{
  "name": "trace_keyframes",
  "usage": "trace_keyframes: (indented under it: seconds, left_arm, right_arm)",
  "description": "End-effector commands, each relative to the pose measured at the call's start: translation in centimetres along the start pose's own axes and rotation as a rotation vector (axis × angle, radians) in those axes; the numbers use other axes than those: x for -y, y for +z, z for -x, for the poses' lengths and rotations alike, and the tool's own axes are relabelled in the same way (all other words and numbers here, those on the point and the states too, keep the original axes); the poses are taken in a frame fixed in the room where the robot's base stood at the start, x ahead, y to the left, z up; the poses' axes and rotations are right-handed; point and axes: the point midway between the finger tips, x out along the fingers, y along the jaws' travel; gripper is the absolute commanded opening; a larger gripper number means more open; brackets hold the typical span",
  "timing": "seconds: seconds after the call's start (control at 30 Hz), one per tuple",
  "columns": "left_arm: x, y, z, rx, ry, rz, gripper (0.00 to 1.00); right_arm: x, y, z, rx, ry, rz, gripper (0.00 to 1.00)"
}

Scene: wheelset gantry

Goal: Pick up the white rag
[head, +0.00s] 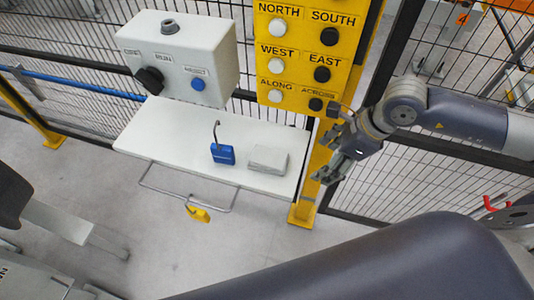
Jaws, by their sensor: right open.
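The white rag (268,159) lies folded on the right part of a white shelf (160,137). My right gripper (322,166) is open, to the right of the shelf, in front of the yellow post. It is apart from the rag, with nothing between its fingers that I can see. My left gripper is not in view.
A blue padlock (222,154) with a tall shackle stands left of the rag. A yellow tag (199,214) hangs from the rail below the shelf. A white control box (183,58) and a yellow button panel (296,50) stand above. Mesh fencing is behind.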

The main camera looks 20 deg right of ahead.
Motion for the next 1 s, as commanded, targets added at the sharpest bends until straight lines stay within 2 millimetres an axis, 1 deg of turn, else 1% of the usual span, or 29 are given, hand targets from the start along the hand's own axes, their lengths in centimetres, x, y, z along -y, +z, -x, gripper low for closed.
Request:
trace_keyframes:
  seconds: [0.27,0.7,0.83,1.0]
  left_arm:
    - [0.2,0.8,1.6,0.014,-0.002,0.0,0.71]
    - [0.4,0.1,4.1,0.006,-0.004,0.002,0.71]
    - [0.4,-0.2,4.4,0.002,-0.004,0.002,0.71]
    - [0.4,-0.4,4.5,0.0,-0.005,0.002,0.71]
  right_arm:
    - [-0.1,3.5,-1.0,0.006,0.004,0.001,0.75]
    - [-0.2,9.6,-3.6,0.006,0.005,0.0,0.75]
    - [-0.2,10.6,-4.1,0.003,0.004,0.0,0.75]
    - [-0.2,10.9,-4.9,0.002,0.005,-0.002,0.75]
